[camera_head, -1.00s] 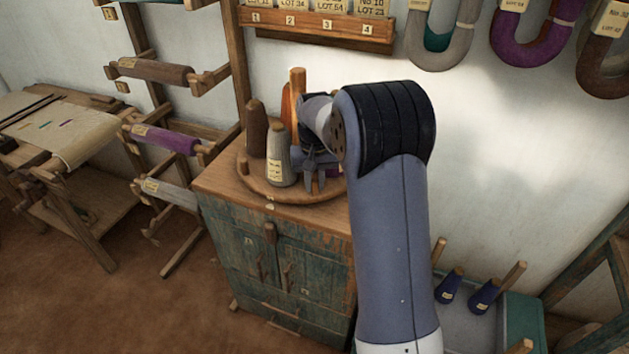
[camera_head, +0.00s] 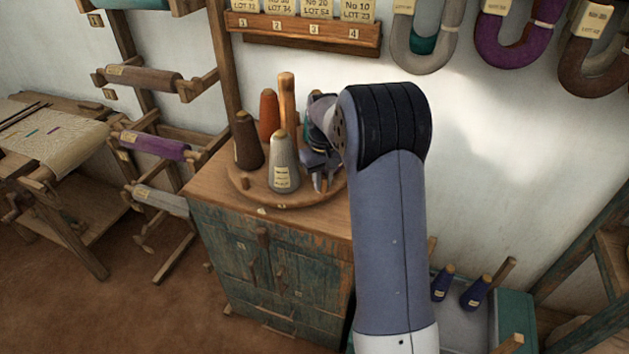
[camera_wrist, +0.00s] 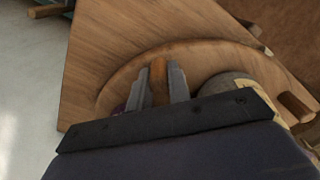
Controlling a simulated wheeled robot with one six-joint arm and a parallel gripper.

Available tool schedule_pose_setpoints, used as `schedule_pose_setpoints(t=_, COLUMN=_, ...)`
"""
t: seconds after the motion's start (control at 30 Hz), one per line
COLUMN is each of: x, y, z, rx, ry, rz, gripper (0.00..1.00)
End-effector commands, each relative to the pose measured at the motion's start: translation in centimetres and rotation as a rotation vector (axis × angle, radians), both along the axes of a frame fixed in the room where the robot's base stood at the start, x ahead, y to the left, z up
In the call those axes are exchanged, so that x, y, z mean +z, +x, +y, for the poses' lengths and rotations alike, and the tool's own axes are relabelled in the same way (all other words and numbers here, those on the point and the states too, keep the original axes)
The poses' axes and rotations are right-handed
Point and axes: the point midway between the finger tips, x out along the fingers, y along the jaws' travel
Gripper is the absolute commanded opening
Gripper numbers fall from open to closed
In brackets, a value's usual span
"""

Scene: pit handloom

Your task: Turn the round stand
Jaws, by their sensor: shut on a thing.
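The round stand (camera_head: 262,200) is a wooden disc on top of the cabinet, with a tall wooden post (camera_head: 287,98) at its middle. It bears a dark brown cone (camera_head: 247,142), an orange cone (camera_head: 268,116) and a grey labelled cone (camera_head: 284,168). My gripper (camera_head: 322,184) is low over the stand's right side, right of the grey cone. In the wrist view it is shut on a short wooden peg (camera_wrist: 158,82) near the stand's rim (camera_wrist: 190,45). My arm hides the stand's right and back parts.
A labelled shelf (camera_head: 305,32) and hanging yarn hanks (camera_head: 517,45) are on the wall. A box with blue cones (camera_head: 474,293) is at the lower right.

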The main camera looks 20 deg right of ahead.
Motion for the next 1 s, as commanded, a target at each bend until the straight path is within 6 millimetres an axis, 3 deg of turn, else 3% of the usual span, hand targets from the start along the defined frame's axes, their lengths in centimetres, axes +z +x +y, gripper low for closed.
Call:
schedule_pose_setpoints(t=0.5, x=0.3, y=2.0, z=-4.2, rx=0.255, ry=-0.001, rz=-0.004, gripper=0.0)
schedule_pose_setpoints(t=1.0, x=0.3, y=4.2, z=-7.3, rx=0.507, ry=0.0, rz=-0.005, gripper=0.0)
